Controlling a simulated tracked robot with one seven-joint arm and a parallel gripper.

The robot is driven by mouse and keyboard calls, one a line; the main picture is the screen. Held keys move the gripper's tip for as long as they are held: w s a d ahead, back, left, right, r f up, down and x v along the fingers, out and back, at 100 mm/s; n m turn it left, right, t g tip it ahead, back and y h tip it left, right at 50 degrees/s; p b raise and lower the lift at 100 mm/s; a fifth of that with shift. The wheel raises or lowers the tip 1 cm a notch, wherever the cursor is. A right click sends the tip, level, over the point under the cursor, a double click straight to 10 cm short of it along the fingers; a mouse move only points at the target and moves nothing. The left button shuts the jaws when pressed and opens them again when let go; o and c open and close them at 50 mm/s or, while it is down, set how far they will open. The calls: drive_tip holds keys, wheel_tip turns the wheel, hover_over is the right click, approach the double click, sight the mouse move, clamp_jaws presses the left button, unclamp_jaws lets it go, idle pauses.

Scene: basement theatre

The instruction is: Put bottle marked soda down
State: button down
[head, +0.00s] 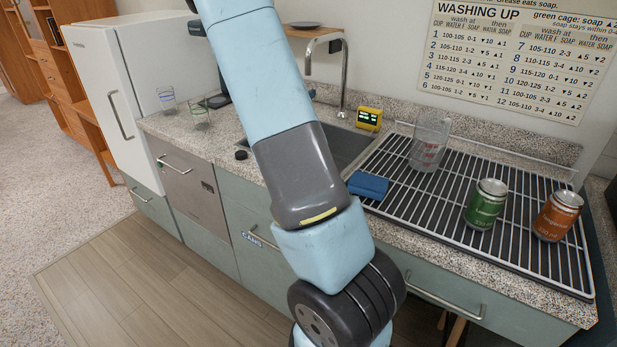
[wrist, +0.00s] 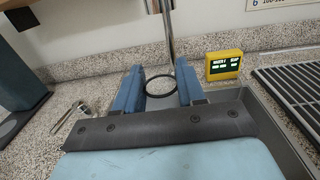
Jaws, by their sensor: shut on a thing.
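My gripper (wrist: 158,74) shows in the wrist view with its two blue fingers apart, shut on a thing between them. Of that thing only a dark ring (wrist: 160,90) shows clearly; I cannot read any mark on it or tell that it is the soda bottle. The gripper is over the sink area, in front of the tap (wrist: 168,30). In the head view my arm hides the gripper and what it holds. No bottle marked soda is readable in either view.
The drying rack (head: 400,196) holds a clear measuring jug (head: 430,143), a green can (head: 486,204) and an orange can (head: 557,216). A blue sponge (head: 368,185) and yellow display (head: 369,118) are near the sink (head: 345,147). Two glasses (head: 167,100) stand left; counter near them is partly free.

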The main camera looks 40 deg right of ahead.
wheel_tip(320, 180, down, 10)
drive_tip(key=d, duration=0.1)
drive_tip(key=shift+s+f+g, duration=0.2)
drive_tip(key=shift+s+g, duration=0.1)
drive_tip(key=shift+s, duration=0.15)
drive_tip(key=c, duration=0.7)
unclamp_jaws()
drive_tip(key=shift+o, duration=0.2)
